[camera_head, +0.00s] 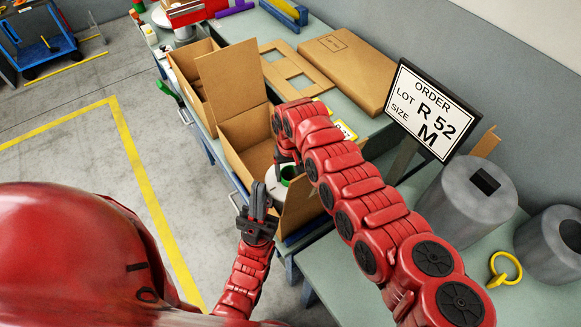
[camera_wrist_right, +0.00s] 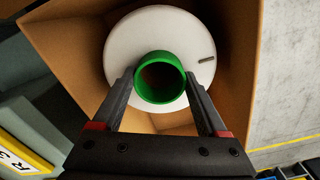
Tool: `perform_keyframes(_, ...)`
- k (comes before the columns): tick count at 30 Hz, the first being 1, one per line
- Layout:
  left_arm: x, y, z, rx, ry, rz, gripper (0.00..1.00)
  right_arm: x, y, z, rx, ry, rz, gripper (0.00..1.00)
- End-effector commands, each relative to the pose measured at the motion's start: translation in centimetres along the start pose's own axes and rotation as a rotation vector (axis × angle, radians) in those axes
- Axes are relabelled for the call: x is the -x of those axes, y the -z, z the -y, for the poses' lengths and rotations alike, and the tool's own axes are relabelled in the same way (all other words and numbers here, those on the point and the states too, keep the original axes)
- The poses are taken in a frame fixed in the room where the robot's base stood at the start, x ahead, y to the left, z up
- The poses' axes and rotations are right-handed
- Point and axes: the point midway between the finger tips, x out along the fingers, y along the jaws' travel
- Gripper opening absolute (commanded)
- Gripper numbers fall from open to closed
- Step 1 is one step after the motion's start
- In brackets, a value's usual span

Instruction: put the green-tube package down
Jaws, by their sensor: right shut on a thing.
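The green-tube package is a white yarn bobbin with a green tube (camera_head: 290,172); in the right wrist view its white disc (camera_wrist_right: 125,40) surrounds the green tube (camera_wrist_right: 160,92). My right gripper (camera_wrist_right: 160,78) is shut on the tube, one finger on each side. The package is at the opening of the near open cardboard box (camera_head: 240,130), between its walls in the wrist view; whether it touches the bottom is hidden. My right forearm covers part of the box. My left gripper (camera_head: 259,192) is beside the box's front left side; its finger gap is unclear.
A sign (camera_head: 425,108) reads ORDER, LOT R 52, SIZE M. A second open box (camera_head: 188,62) stands behind the near one. A flat closed carton (camera_head: 345,65) and a cardboard insert (camera_head: 287,70) lie on the table. Grey cylinders (camera_head: 465,205) stand at right.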

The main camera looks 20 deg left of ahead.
Motion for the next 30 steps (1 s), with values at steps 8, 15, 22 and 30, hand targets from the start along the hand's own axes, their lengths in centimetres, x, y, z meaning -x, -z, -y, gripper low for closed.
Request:
perform_keyframes(8,0.4,-0.1,0.0,0.000,0.000,0.000,0.00,-0.2,0.1,0.0,-0.001,0.000,-0.004,0.00)
perform_keyframes(15,0.3,-0.1,0.0,0.000,0.000,0.000,0.00,-0.2,0.1,0.0,-0.001,0.000,-0.001,1.00)
perform_keyframes(22,-0.3,0.1,0.0,0.000,0.000,0.000,0.00,0.4,0.0,0.0,-0.001,0.000,-0.001,1.00)
perform_keyframes(30,1.1,-0.2,-0.1,0.000,0.000,0.000,0.00,4.4,0.2,0.0,-0.002,0.001,-0.007,1.00)
